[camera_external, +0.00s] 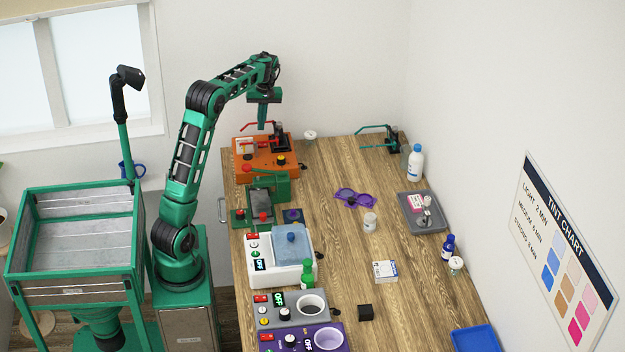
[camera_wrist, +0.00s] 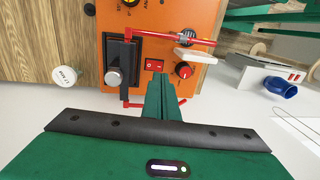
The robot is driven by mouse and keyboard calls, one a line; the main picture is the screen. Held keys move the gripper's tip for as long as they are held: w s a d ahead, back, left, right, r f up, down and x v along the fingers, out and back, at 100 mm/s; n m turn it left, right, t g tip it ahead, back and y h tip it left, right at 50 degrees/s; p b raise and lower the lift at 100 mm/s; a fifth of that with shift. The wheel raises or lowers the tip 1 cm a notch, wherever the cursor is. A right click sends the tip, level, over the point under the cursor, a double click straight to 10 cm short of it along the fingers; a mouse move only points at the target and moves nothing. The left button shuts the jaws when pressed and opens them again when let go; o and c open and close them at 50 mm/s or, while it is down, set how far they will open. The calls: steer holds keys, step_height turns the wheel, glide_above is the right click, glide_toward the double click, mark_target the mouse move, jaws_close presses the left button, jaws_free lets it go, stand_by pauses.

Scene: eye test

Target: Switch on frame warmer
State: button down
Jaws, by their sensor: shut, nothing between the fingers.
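An orange unit (camera_external: 248,172) stands at the back left of the bench and fills the middle of the wrist view (camera_wrist: 208,20). It bears a red rocker switch (camera_wrist: 153,65), a red-topped knob (camera_wrist: 183,70), a black post with a silver knob (camera_wrist: 113,79) and a red rod (camera_wrist: 172,39). I read no name on it, so I cannot tell if it is the frame warmer. My green gripper (camera_external: 263,124) is above the orange unit, shut and empty. In the wrist view its fingertips (camera_wrist: 163,84) appear just below the rocker switch; I cannot tell if they touch it.
A white unit with a blue lid (camera_external: 291,244), a grey unit (camera_external: 270,318) and a purple unit (camera_external: 275,345) stand nearer the camera, each marked OFF. A white-lidded jar (camera_wrist: 65,76) stands beside the orange unit. A grey tray (camera_external: 431,222) is on the right.

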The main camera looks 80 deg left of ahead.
mark_target(263, 144)
steer(key=f, duration=0.4)
steer(key=s+f, duration=0.1)
steer(key=f, duration=0.1)
steer(key=shift+f, duration=0.35)
steer(key=shift+s+f, duration=0.1)
steer(key=shift+f, duration=0.15)
steer(key=shift+w, duration=0.2)
steer(key=shift+w+d, duration=0.1)
steer(key=shift+w, duration=0.6)
steer(key=shift+r, duration=0.1)
